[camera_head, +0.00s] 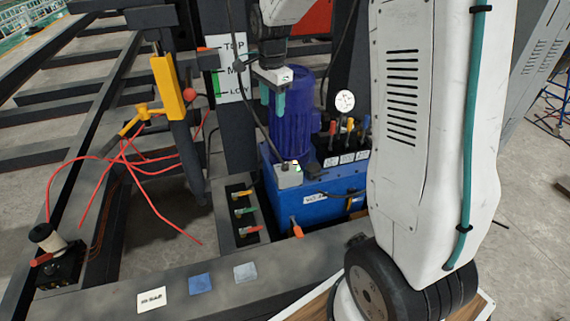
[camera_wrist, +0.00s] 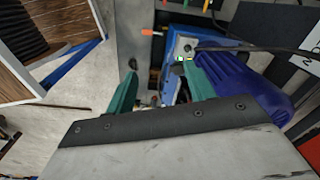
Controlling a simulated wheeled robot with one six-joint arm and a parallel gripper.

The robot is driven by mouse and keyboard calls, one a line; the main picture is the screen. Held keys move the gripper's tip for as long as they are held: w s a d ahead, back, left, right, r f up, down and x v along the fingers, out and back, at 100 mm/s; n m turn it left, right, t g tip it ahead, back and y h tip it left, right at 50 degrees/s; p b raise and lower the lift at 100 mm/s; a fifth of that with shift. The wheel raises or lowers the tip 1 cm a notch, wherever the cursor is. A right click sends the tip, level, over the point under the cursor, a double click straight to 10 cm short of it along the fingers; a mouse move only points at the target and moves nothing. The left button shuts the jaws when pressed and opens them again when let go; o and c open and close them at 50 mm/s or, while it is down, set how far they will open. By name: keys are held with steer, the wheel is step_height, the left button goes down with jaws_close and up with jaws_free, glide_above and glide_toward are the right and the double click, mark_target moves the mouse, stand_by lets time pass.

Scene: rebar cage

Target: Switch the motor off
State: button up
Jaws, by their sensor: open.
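The blue motor (camera_head: 292,125) stands upright on a blue hydraulic unit (camera_head: 330,187). A small grey switch box (camera_head: 289,177) with a green-lit part sits at the motor's foot, on the near side. In the wrist view the box (camera_wrist: 186,46) and its green part show just beyond the right finger, and the motor (camera_wrist: 245,85) lies to the right. My gripper (camera_head: 271,110) points down with teal fingers, beside the motor's upper part and above the box. Its fingers are apart and empty in the wrist view (camera_wrist: 158,67). It appears clear of the box.
A dark cable (camera_head: 245,80) hangs close to my gripper and runs down to the box. Several coloured levers (camera_head: 345,135) and a gauge (camera_head: 344,101) stand right of the motor. Small valves (camera_head: 243,212) sit left of the unit. A yellow-handled post (camera_head: 168,87) stands further left.

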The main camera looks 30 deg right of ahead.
steer(key=w+d+f+m, duration=0.3)
steer(key=w+f, duration=0.1)
steer(key=f, duration=0.3)
steer(key=w+d+f+m, duration=0.3)
steer(key=w+f, duration=0.2)
steer(key=f, duration=0.1)
steer(key=m, duration=0.7)
glide_above(285, 163)
steer(key=shift+g, duration=0.3)
step_height(285, 163, down, 18)
steer(key=shift+s+r, duration=0.1)
steer(key=shift+r, duration=0.15)
step_height(285, 163, down, 8)
steer(key=shift+r, duration=0.1)
steer(key=c, duration=1)
